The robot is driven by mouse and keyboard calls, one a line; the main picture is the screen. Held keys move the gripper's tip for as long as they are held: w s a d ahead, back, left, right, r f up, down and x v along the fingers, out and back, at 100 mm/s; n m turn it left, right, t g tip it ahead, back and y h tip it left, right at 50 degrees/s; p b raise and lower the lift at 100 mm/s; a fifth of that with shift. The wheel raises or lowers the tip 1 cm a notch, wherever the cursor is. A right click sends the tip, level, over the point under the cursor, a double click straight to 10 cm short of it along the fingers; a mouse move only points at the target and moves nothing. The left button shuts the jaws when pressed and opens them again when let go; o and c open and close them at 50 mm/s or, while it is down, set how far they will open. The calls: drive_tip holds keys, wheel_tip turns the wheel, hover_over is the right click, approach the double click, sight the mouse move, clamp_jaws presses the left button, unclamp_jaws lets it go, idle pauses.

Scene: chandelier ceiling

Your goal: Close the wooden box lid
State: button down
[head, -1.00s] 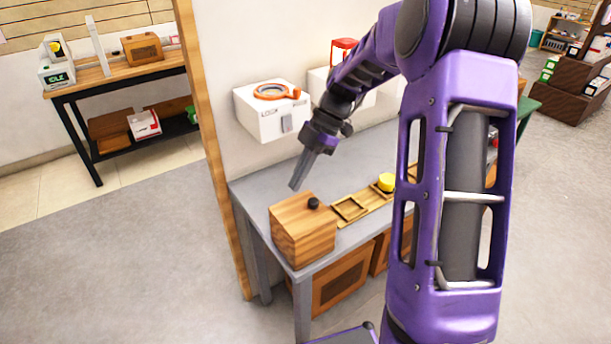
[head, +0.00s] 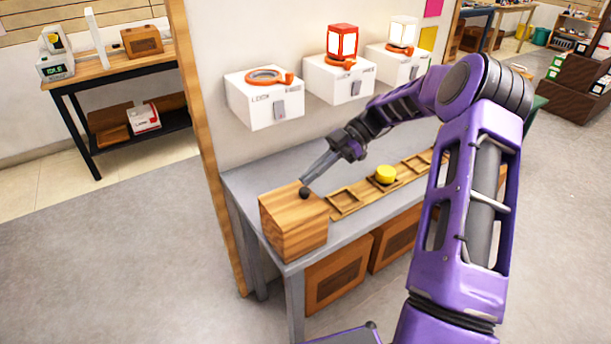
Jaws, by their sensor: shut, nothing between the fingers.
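The wooden box (head: 293,228) stands at the near left end of the grey workbench. Its top looks flat and level, with no gap that I can see, so the lid looks down. A dark round knob (head: 304,193) sits on the top near its back edge. My gripper (head: 304,181) is shut and empty, pointing down and left. Its tips are right by the knob in the picture; I cannot tell whether they touch it.
A wooden strip of square frames (head: 345,200) with a yellow round piece (head: 386,173) lies right of the box. White wall units (head: 268,100) hang above the workbench (head: 245,180). A wooden post (head: 206,130) rises at the left. Wooden-fronted cabinets (head: 338,275) are below.

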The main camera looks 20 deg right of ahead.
drive_tip(key=shift+w+d+f+b, duration=0.1)
drive_tip(key=shift+d+f+b, duration=0.2)
drive_tip(key=shift+f, duration=0.2)
drive_tip(key=shift+w+d+f+b, duration=0.1)
drive_tip(key=shift+d+f+b, duration=0.1)
drive_tip(key=shift+f+b, duration=0.25)
drive_tip(key=shift+s+f, duration=0.1)
drive_tip(key=shift+f, duration=0.15)
drive_tip(key=shift+r, duration=0.15)
